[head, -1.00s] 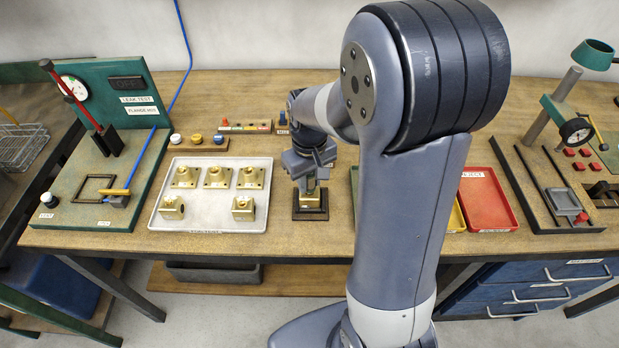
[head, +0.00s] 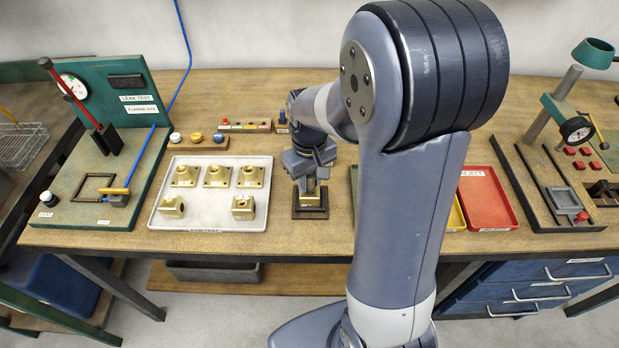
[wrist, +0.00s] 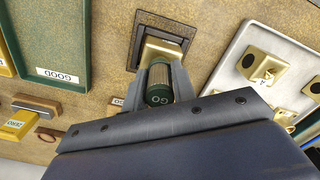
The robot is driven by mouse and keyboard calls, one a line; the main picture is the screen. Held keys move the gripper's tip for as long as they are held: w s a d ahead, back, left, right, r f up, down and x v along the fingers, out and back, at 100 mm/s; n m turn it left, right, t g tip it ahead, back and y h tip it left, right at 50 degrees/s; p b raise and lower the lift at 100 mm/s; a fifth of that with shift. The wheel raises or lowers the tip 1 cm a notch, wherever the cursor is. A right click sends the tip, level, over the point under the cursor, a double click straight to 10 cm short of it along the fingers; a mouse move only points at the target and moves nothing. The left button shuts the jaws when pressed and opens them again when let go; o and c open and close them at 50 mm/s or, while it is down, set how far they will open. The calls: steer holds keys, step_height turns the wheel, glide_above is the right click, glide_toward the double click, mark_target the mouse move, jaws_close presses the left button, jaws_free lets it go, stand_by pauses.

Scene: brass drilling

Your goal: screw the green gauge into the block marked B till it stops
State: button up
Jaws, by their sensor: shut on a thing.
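The green gauge (wrist: 158,94), with GO on its end, sits between the fingers of my gripper (wrist: 162,73) in the wrist view. My gripper is shut on it. In the head view my gripper (head: 310,178) points down over a brass block (head: 310,198). This block also shows in the wrist view (wrist: 160,51), seated in a dark square holder. The gauge is lined up over the block. Its lower end is hidden, so I cannot tell how deep it sits. No letter is readable on this block.
A white tray (head: 210,226) with several brass blocks lies to the left. A block (wrist: 263,68) there bears a letter, seemingly A. A red tray (head: 487,203) and a green GOOD tray (wrist: 62,76) lie on the other side. A leak-test stand (head: 127,95) is far left.

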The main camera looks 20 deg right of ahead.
steer(key=m, duration=1.2)
steer(key=shift+f+m, duration=0.1)
steer(key=shift+m, duration=0.3)
steer(key=o, duration=0.9)
steer(key=shift+c, duration=0.2)
steer(key=n, duration=0.8)
steer(key=shift+n+p, duration=0.3)
steer(key=shift+n, duration=0.1)
steer(key=n, duration=0.4)
